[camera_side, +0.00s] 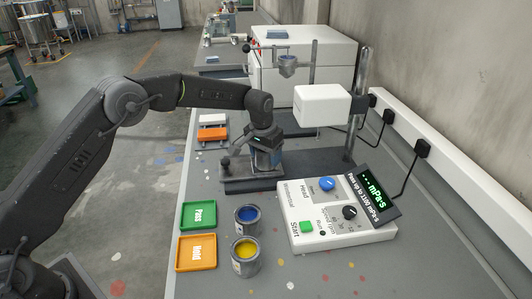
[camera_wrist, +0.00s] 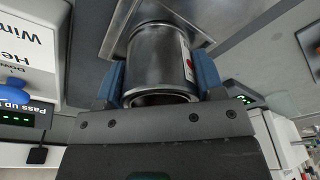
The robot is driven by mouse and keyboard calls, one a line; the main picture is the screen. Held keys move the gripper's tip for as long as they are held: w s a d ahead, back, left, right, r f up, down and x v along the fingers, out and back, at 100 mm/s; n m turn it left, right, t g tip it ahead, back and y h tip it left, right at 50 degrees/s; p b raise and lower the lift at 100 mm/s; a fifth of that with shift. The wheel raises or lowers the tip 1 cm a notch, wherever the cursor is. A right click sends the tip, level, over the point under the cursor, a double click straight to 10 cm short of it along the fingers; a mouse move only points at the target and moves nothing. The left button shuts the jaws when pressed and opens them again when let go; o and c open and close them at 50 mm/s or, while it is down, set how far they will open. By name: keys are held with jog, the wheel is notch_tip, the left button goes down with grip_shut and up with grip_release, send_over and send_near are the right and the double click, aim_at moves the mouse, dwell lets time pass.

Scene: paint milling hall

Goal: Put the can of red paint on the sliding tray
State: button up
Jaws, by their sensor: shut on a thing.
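My gripper (camera_wrist: 160,82) has its blue fingers shut on both sides of a metal can (camera_wrist: 158,50) in the wrist view. A label with a red mark shows on the can's right side, fitting the can of red paint. A metal tray (camera_wrist: 122,28) with raised edges lies just beyond the can; I cannot tell whether they touch. In the side view my gripper (camera_side: 264,156) points down at the dark base plate (camera_side: 250,186), left of the white measuring head (camera_side: 322,105). The can is mostly hidden there.
A blue paint can (camera_side: 247,220) and a yellow one (camera_side: 245,256) stand in front, beside the green Pass tray (camera_side: 184,216) and orange Hold tray (camera_side: 180,254). The control box (camera_side: 335,235) is at right. An upright post (camera_side: 357,100) carries the head.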

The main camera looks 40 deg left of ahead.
jog(key=o, duration=1.1)
jog(key=shift+f, duration=0.1)
jog(key=shift+c, duration=0.2)
jog(key=s+r, duration=0.5)
jog(key=r, duration=0.5)
jog(key=s+r, duration=0.4)
jog(key=r, duration=0.6)
jog(key=s+a+r+t, duration=0.1)
jog(key=s+r, duration=0.1)
jog(key=s, duration=0.8)
jog(key=s+a+r+t, duration=0.1)
jog(key=s+t, duration=0.1)
jog(key=s, duration=0.8)
jog(key=s+f, duration=0.5)
jog(key=s, duration=0.5)
jog(key=shift+s+a+f+t, duration=0.15)
jog(key=shift+s+f+t, duration=0.1)
jog(key=shift+t, duration=0.15)
